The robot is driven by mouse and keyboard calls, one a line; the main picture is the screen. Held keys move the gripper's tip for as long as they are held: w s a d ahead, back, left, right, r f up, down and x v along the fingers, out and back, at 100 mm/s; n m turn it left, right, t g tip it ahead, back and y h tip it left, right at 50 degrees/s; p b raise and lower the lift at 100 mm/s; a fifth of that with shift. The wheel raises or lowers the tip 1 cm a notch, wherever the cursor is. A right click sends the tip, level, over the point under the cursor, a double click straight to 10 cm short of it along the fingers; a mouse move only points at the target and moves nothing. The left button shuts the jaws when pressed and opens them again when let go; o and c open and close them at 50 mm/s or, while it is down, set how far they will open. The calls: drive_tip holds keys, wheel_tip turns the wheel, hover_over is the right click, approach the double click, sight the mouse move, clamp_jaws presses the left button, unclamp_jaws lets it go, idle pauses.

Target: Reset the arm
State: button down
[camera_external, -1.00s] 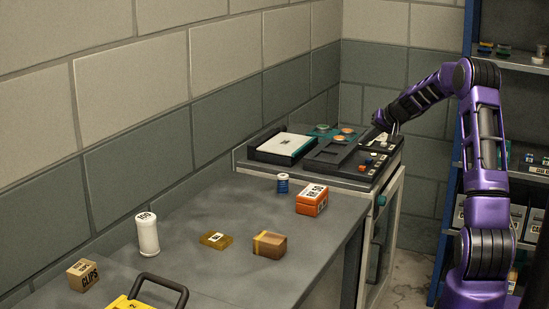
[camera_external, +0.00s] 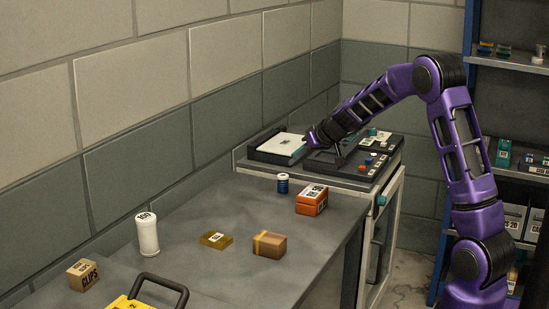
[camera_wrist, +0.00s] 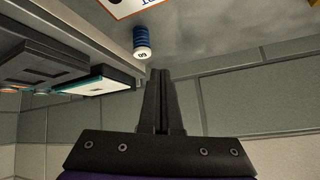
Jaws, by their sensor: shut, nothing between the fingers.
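My gripper (camera_external: 312,140) is above the black-framed equipment on the cabinet at the back, near the white panel (camera_external: 283,144). In the wrist view my gripper (camera_wrist: 160,75) has its two dark fingers together with nothing between them. The fingertips are small and partly hidden by my wrist in the external view. My purple arm reaches in from the right and bends down toward the cabinet.
A blue spool (camera_external: 283,183) and an orange box (camera_external: 312,199) stand near the cabinet. The grey bench (camera_external: 200,272) also holds a white cylinder (camera_external: 147,235), a yellow packet (camera_external: 216,240) and a brown box (camera_external: 269,244). Blue-framed shelves (camera_external: 468,100) stand behind my arm.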

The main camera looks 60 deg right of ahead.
drive_tip(key=a+n+t+y+b, duration=0.15)
drive_tip(key=a+n, duration=0.85)
drive_tip(key=a, duration=1.7)
drive_tip(key=s+d+r+m+t+h+p, duration=0.1)
drive_tip(key=s+d+r+h+p, duration=0.15)
drive_tip(key=d+r, duration=0.5)
drive_tip(key=s+d+r+t+h+p, duration=0.1)
drive_tip(key=d+r+t+h+p, duration=0.15)
drive_tip(key=d+r, duration=0.5)
drive_tip(key=s+a+g+y, duration=0.2)
drive_tip(key=s+a+y, duration=0.35)
drive_tip(key=a, duration=0.35)
drive_tip(key=s+a+g+y, duration=0.1)
drive_tip(key=s+a+y, duration=0.4)
drive_tip(key=a, duration=0.4)
drive_tip(key=s+a+f+m+g+h, duration=0.1)
drive_tip(key=s+g+h, duration=0.1)
drive_tip(key=s, duration=0.6)
drive_tip(key=s+a+f+m+g+h, duration=0.1)
drive_tip(key=s+f+m+g+h, duration=0.1)
drive_tip(key=s, duration=0.7)
drive_tip(key=shift+s+a+g+h+p, duration=0.15)
drive_tip(key=shift+a+g+h+p, duration=0.2)
drive_tip(key=shift+g+p, duration=0.15)
